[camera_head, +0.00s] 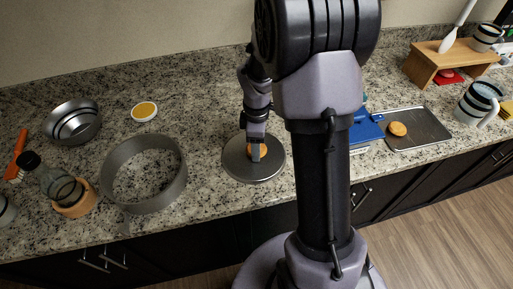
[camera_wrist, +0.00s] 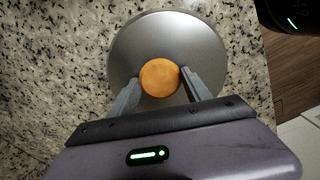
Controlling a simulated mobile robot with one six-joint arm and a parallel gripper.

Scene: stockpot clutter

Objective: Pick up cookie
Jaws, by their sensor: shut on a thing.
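A second, similar cookie (camera_head: 397,129) lies on a metal tray (camera_head: 425,127) at the right.
A large grey ring (camera_head: 112,190), a bottle (camera_head: 58,182), a metal bowl (camera_head: 73,124) and a white-rimmed yellow disc (camera_head: 144,111) are on the left of the granite counter. A blue object (camera_head: 366,131), a wooden stand (camera_head: 437,64) and a striped mug (camera_head: 478,103) are on the right.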

